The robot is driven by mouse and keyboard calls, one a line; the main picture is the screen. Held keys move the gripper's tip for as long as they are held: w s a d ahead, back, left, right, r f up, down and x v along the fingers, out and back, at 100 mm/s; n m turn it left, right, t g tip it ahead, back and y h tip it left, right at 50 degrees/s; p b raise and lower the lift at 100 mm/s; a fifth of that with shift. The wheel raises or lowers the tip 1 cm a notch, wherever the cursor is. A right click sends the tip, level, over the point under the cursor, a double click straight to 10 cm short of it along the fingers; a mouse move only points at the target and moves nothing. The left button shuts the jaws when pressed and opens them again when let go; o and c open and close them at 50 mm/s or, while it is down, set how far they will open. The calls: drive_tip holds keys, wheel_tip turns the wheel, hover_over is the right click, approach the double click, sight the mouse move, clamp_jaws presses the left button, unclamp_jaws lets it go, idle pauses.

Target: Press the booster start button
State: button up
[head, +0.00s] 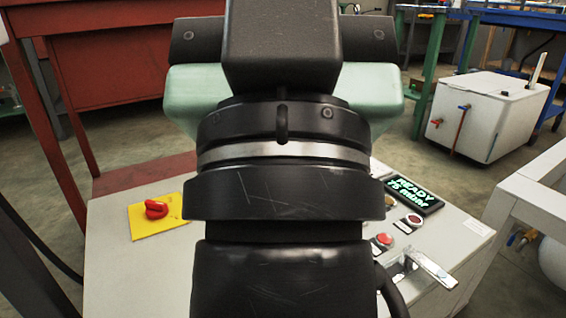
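A light grey cabinet top (120,270) carries the controls. A lit display (412,194) on its right side reads "READY" and what looks like "75 mbar". Below it are a dark red button (413,220) with a pale ring, a brighter red button (384,239), and a small yellowish knob or button (390,201) partly hidden by my arm. Labels are too small to read, so I cannot tell which is the booster start button. My black arm fills the middle of the view and hides much of the panel. My gripper's fingers do not show.
A metal lever or latch (428,265) sits in front of the buttons. A red rotary switch (156,209) is on a yellow plate (172,226) at left. A red bench (105,70) stands behind left, a white box with taps (485,112) behind right.

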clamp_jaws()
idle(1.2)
